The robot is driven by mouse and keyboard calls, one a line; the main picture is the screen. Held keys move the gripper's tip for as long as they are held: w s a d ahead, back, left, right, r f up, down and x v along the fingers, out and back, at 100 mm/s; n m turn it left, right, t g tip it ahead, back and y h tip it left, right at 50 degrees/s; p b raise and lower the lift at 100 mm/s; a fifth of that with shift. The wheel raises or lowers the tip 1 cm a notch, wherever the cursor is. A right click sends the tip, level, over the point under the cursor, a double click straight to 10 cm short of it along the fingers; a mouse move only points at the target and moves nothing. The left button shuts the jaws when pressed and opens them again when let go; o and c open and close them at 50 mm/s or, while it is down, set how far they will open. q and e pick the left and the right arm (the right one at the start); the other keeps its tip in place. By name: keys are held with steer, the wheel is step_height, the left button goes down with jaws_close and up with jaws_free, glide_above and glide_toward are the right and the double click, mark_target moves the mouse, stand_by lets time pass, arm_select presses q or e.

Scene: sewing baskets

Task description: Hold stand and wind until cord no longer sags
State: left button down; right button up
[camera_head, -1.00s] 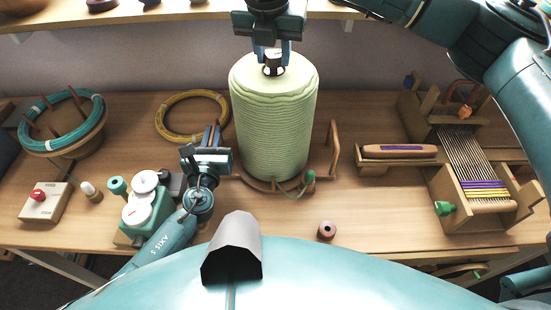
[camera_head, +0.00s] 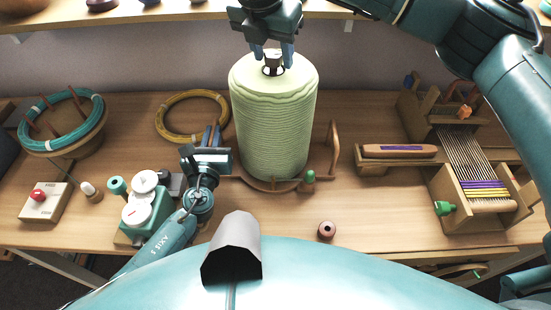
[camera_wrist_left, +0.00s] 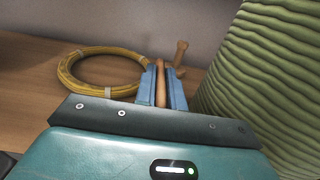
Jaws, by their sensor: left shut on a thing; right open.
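A large spool (camera_head: 273,120) wound with pale green cord stands upright on a wooden stand (camera_head: 333,150) with a curved base and side post. A small knob (camera_head: 273,62) tops the spool. A green-topped peg (camera_head: 308,178) stands at the base's front right; no hanging cord loop shows there. My left gripper (camera_head: 212,136) is left of the spool, shut on a slim wooden bar of the stand, which also shows between its fingers in the left wrist view (camera_wrist_left: 161,82). My right gripper (camera_head: 273,48) is open at the knob, fingers on either side; contact is unclear.
A yellow coil (camera_head: 192,117) lies behind my left gripper. A green machine with white dials (camera_head: 147,205) is beside my left arm. A small loom (camera_head: 475,170) stands right, a wooden spool (camera_head: 327,230) in front.

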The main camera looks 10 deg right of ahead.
steer(key=shift+r, duration=2.95)
steer(key=shift+r, duration=0.1)
step_height(320, 180, up, 7)
arm_select(q)
steer(key=c, duration=1.4)
jaws_free()
